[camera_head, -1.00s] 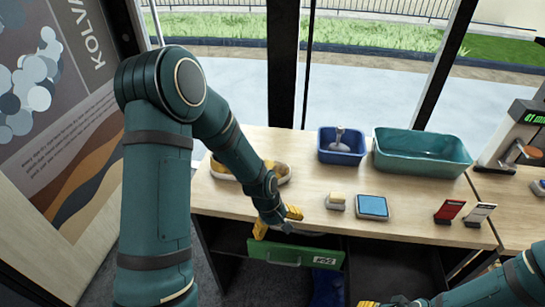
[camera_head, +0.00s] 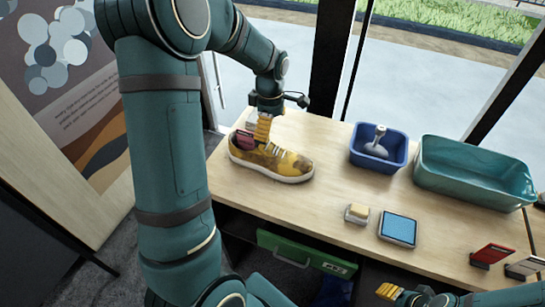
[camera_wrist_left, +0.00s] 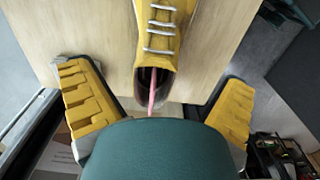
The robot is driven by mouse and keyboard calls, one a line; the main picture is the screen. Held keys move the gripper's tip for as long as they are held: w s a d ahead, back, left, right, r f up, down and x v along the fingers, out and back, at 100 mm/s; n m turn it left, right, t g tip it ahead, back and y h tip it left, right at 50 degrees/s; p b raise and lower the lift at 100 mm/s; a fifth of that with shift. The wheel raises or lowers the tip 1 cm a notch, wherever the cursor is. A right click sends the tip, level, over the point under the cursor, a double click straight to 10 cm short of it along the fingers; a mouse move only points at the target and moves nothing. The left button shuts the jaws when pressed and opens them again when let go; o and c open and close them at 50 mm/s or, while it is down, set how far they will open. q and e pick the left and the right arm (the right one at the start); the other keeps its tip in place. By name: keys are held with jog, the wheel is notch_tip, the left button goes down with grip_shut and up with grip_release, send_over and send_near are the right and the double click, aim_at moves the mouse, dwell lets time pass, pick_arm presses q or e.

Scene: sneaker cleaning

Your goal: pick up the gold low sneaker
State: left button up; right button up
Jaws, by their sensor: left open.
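The gold low sneaker (camera_head: 275,158) stands on the wooden table near its left end, toe pointing right, with a white sole and dark stains on its side. My left gripper (camera_head: 262,128) is above the sneaker, pointing down near its collar. In the left wrist view the sneaker (camera_wrist_left: 160,45) shows its white laces and dark opening with a pinkish strip inside. The left gripper's yellow fingers (camera_wrist_left: 156,108) are wide apart, one on each side of the sneaker's heel end, with nothing held. My right gripper (camera_head: 395,293) shows only partly at the bottom edge; its jaws are unclear.
A blue bin (camera_head: 379,148) with a grey-white tool and a teal basin (camera_head: 474,171) stand behind. A small brush or block (camera_head: 357,213) and a blue pad (camera_head: 398,229) lie nearer the front. Red and dark cards (camera_head: 492,256) stand at the right. A green drawer front (camera_head: 305,252) is below.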

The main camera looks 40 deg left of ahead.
aim_at(270, 149)
pick_arm(q)
notch_tip(270, 149, down, 10)
jog(key=shift+a+r+b, duration=0.1)
jog(key=shift+b, duration=0.5)
jog(key=shift+c, duration=0.3)
jog(key=c, duration=1.2)
